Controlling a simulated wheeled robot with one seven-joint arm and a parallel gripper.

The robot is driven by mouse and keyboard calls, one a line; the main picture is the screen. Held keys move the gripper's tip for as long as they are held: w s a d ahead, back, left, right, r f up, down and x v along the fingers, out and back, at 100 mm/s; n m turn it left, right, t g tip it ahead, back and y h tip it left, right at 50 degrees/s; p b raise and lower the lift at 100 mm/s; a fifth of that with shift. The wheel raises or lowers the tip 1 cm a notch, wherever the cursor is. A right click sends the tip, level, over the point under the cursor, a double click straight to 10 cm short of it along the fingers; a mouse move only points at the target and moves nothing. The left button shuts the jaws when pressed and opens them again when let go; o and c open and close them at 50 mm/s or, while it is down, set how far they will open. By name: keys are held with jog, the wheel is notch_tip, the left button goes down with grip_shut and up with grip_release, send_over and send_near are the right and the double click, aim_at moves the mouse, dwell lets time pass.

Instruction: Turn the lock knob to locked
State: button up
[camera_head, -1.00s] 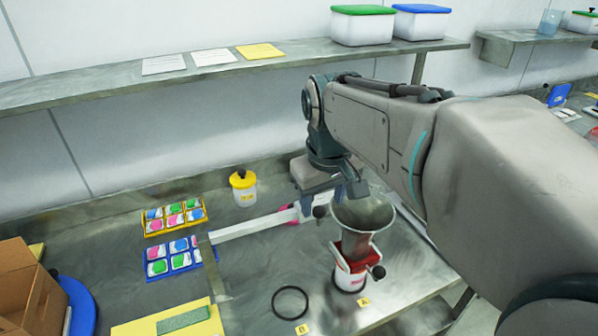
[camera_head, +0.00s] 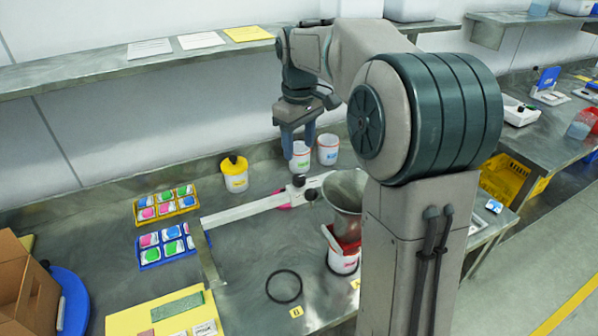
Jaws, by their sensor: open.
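A metal hopper (camera_head: 346,190) stands on a red and white base (camera_head: 343,258) on the bench, partly hidden by my arm. A white bar (camera_head: 246,211) lies left of the hopper, with a black knob (camera_head: 298,180) at its right end and another black knob (camera_head: 310,195) close by. I cannot tell which knob is the lock knob or how it is set; the black knob on the base's right side is hidden. My gripper (camera_head: 299,150) is open and empty, pointing down above and behind the bar's right end, apart from both visible knobs.
White pots (camera_head: 328,149) and a yellow-lidded pot (camera_head: 234,174) stand at the back. Yellow (camera_head: 166,205) and blue (camera_head: 165,248) trays hold packs at left. A black ring (camera_head: 284,286) lies in front. A shelf (camera_head: 130,80) runs above the bench.

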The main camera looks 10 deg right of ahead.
aim_at(299, 177)
notch_tip(299, 177, down, 9)
jog(key=shift+r+p, duration=0.1)
jog(key=shift+p, duration=0.25)
jog(key=c, duration=1)
